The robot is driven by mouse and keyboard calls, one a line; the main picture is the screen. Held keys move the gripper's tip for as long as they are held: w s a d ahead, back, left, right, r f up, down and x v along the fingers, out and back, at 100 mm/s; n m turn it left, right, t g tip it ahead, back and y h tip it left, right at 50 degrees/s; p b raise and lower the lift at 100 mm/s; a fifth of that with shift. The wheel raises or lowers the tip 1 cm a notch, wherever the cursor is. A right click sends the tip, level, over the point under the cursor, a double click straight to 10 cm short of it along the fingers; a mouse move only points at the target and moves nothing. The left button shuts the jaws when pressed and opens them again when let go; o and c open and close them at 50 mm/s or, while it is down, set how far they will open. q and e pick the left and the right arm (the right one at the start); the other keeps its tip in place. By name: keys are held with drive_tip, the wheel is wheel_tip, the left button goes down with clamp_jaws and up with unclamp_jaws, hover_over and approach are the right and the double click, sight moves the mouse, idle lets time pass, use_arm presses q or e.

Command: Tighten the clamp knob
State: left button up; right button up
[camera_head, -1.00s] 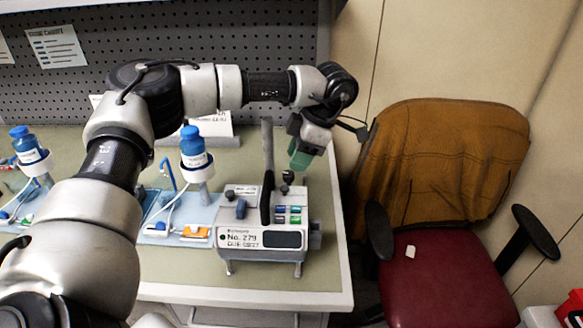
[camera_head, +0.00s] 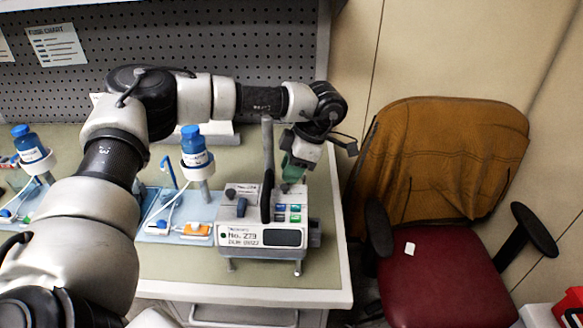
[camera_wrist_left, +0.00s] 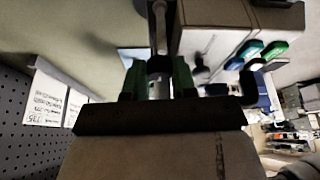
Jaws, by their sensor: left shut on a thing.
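The infusion pump (camera_head: 262,237), a white box with a label and coloured buttons, stands on the bench, with a grey upright pole (camera_head: 268,150) behind it. My left gripper (camera_head: 292,178) reaches down at the pump's back right, beside the pole. In the left wrist view its green fingers (camera_wrist_left: 158,82) are shut on a small grey-and-dark piece, the clamp knob (camera_wrist_left: 159,86), in line with the pole (camera_wrist_left: 159,28). The fingers and wrist hide most of the knob in the head view. My right gripper is out of view.
Blue-capped bottles (camera_head: 194,146) in holders with tubing stand on blue mats left of the pump. A pegboard (camera_head: 230,50) rises behind. A chair (camera_head: 440,170) stands right of the bench edge. The bench front (camera_head: 180,275) is clear.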

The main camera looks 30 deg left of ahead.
use_arm(q)
drive_tip(key=m+t+y, duration=0.1)
drive_tip(key=m, duration=0.2)
drive_tip(key=shift+s+m, duration=0.1)
drive_tip(key=shift+m, duration=0.3)
drive_tip(key=shift+m+t+b, duration=0.45)
drive_tip(key=shift+m+t, duration=0.45)
drive_tip(key=shift+m, duration=0.9)
drive_tip(key=o, duration=0.7)
drive_tip(key=shift+c, duration=0.2)
drive_tip(key=shift+s, duration=0.1)
drive_tip(key=shift+d+r, duration=0.1)
